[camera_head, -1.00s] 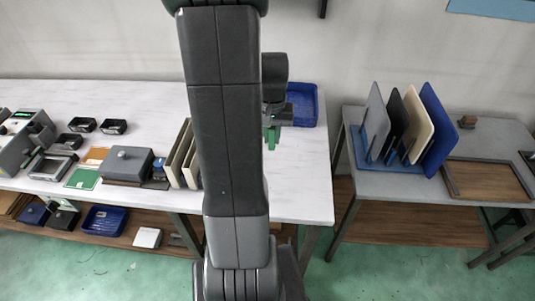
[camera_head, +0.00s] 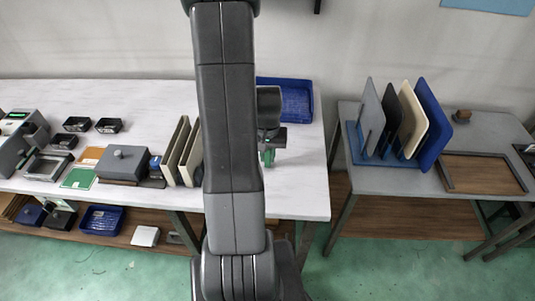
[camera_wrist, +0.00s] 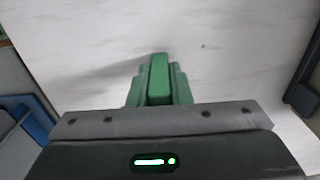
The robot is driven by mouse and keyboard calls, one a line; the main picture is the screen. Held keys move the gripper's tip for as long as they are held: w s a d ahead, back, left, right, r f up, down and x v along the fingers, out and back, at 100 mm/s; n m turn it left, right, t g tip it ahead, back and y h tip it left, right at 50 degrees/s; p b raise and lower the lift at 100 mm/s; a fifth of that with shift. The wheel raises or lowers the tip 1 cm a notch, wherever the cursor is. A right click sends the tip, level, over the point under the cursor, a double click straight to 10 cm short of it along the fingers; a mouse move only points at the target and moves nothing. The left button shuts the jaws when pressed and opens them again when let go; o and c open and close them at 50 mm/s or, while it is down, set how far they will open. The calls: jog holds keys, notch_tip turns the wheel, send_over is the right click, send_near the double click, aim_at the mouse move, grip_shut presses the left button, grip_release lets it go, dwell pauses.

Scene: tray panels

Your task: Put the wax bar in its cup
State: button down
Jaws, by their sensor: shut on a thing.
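My gripper (camera_wrist: 159,92) is shut on a green bar (camera_wrist: 159,72), which I take to be the wax bar. The bar stands between the two green fingers in the wrist view, with pale tabletop beyond it. In the head view my gripper (camera_head: 267,158) is over the right part of the white table, partly hidden by my arm. I cannot tell which thing is the wax bar's cup. Two small black open bins (camera_head: 77,125) and (camera_head: 109,126) stand at the left of the table, away from my gripper.
A blue tray (camera_head: 297,101) lies at the table's back right, behind my gripper. Upright cream panels (camera_head: 177,150) stand just left of my arm. A grey lidded box (camera_head: 122,165) is farther left. A grey side table (camera_head: 375,181) holds a rack of panels.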

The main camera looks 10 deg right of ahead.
jog(key=shift+f, duration=0.1)
jog(key=shift+f, duration=0.15)
jog(key=c, duration=1.3)
grip_release()
notch_tip(320, 180, up, 12)
jog(key=shift+o, duration=0.3)
notch_tip(320, 180, up, 3)
jog(key=shift+w+f+b, duration=0.1)
jog(key=shift+f+b, duration=0.05)
jog(key=shift+b, duration=1)
notch_tip(320, 180, down, 13)
jog(key=shift+r, duration=0.15)
